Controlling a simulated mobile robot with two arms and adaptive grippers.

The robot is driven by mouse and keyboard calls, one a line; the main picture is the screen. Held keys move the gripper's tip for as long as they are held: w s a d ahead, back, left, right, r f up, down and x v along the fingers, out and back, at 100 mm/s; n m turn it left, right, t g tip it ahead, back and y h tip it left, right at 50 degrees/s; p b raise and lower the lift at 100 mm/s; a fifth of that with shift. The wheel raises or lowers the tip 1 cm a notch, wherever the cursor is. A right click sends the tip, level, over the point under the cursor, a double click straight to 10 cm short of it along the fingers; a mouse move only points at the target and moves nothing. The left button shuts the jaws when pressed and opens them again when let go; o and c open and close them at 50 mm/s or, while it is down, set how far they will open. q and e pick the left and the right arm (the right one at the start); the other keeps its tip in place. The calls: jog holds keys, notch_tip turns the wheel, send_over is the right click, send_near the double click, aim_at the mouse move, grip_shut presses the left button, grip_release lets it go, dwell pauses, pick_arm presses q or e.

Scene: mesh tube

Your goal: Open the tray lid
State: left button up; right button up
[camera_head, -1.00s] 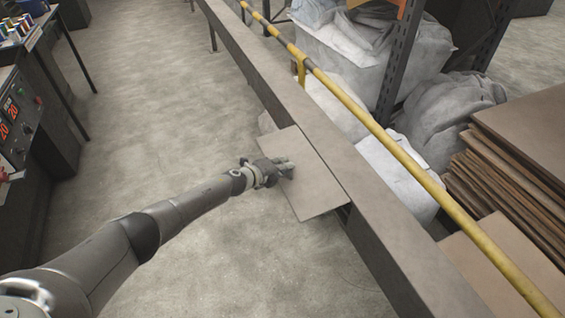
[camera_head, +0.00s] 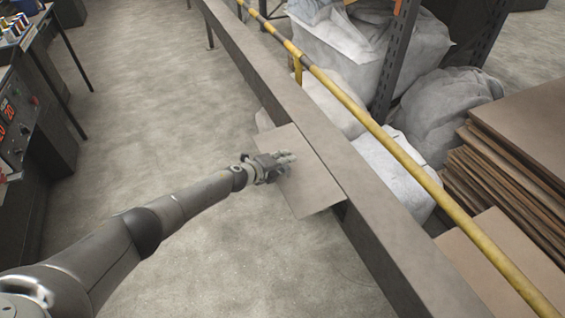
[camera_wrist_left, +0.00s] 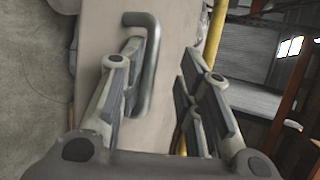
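The tray lid (camera_head: 312,184) is a flat grey-beige panel on the near side of the long metal beam. A bent metal bar handle (camera_wrist_left: 150,62) stands on a pale panel, apparently the lid, in the left wrist view. My left gripper (camera_head: 291,160) is over the lid in the head view. In the wrist view my left gripper (camera_wrist_left: 165,75) is open, with the handle's bar between its fingers and closer to the left one. I cannot tell whether that finger touches it. The gripper hides the handle in the head view. My right gripper is not in view.
The long metal beam (camera_head: 375,215) and a yellow rail (camera_head: 400,155) run diagonally beside the lid. White bags (camera_head: 385,65) and stacked brown boards (camera_head: 525,150) lie beyond. A machine (camera_head: 15,125) stands at left. The floor between is clear.

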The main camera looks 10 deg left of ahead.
pick_arm(q)
jog(key=shift+s+a+f, duration=0.15)
jog(key=shift+s+f, duration=0.05)
jog(key=shift+s, duration=0.05)
jog(key=shift+s+a+r, duration=0.45)
jog(key=v, duration=1)
jog(key=shift+s, duration=0.2)
jog(key=shift+d, duration=0.15)
